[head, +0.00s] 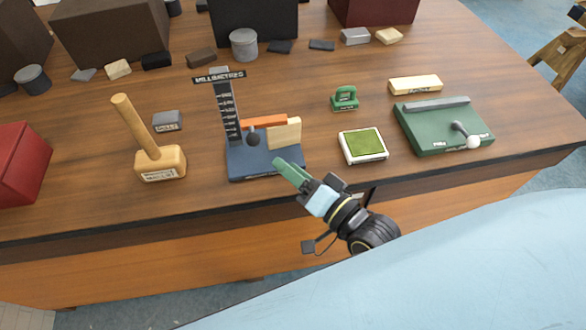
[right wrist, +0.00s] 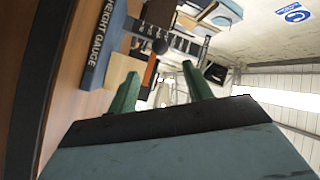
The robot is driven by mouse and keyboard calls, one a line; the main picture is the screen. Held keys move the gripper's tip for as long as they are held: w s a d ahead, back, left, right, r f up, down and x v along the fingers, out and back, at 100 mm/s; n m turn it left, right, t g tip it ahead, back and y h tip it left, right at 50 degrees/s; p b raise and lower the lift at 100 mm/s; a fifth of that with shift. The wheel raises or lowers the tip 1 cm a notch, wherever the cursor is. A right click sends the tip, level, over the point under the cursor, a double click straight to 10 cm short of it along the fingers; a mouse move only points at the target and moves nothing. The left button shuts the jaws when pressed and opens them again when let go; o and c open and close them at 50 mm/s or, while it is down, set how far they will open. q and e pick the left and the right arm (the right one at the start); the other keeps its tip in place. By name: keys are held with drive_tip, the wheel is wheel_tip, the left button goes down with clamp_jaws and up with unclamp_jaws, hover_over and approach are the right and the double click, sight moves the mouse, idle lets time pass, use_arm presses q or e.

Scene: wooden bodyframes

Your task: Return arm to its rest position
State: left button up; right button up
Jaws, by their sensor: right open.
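My right gripper (head: 287,172) has green fingers and hangs at the table's front edge, just in front of the height gauge's blue base. In the right wrist view its two fingers (right wrist: 160,88) stand apart with nothing held between them. The height gauge (head: 232,110) has a dark upright scale marked "MILLIMETERS", an orange arm and a dark knob. A pale wooden block (head: 285,133) stands on its base beside the orange arm. The gauge also shows sideways in the right wrist view (right wrist: 100,48). My left gripper is not in view.
A wooden mallet (head: 160,162) stands left of the gauge. Right of it are a green-topped pad (head: 362,145), a green clamp-like piece (head: 345,98), a pale block (head: 415,84) and a green board with a lever (head: 440,135). Bins and small blocks line the back. The floor in front is clear.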

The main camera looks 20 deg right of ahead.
idle(0.5)
drive_tip(key=s+d+f+n+g+h, duration=0.3)
drive_tip(key=s+d+f+n+g, duration=0.1)
drive_tip(key=s+g, duration=0.25)
drive_tip(key=s+d+f+n+g+h, duration=0.3)
drive_tip(key=s+d+f+n+g, duration=0.15)
drive_tip(key=s+g, duration=0.2)
drive_tip(key=s+f+g+b, duration=0.1)
drive_tip(key=s+f+b, duration=0.15)
drive_tip(key=f, duration=2.35)
drive_tip(key=s+d+f+g, duration=0.1)
drive_tip(key=s+d+f, duration=0.1)
drive_tip(key=s+f, duration=1.4)
drive_tip(key=shift+s+d+n+g+h, duration=0.25)
drive_tip(key=shift+s+n+g+h, duration=0.05)
drive_tip(key=shift+s+n+h, duration=0.1)
